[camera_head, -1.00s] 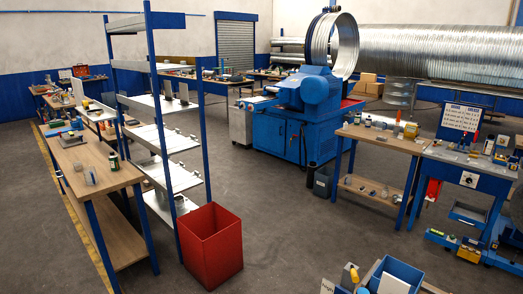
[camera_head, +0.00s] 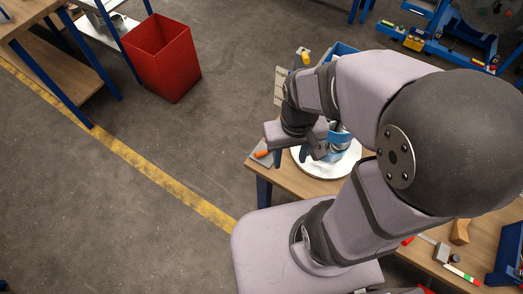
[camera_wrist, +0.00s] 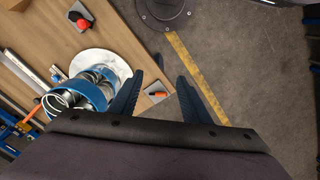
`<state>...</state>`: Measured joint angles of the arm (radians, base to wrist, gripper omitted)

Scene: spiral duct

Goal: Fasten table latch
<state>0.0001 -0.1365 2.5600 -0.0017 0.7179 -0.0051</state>
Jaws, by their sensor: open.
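A small grey plate with an orange handle (camera_head: 262,153), likely the table latch, is at the left corner of the wooden table (camera_head: 290,182). In the wrist view the orange-handled piece (camera_wrist: 157,93) shows between my fingers, near the table edge. I cannot tell whether it is fastened. My gripper (camera_wrist: 160,77) is open, with nothing between its two blue fingers. In the head view the gripper (camera_head: 316,146) is beside a white round plate, to the right of the orange handle, and partly hidden by my arm.
The white round plate (camera_wrist: 112,60) bears a metal duct piece with a blue band (camera_wrist: 92,90). A second grey plate with a dark and red handle (camera_wrist: 80,16) lies farther along the table. A red bin (camera_head: 165,65) stands on the floor.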

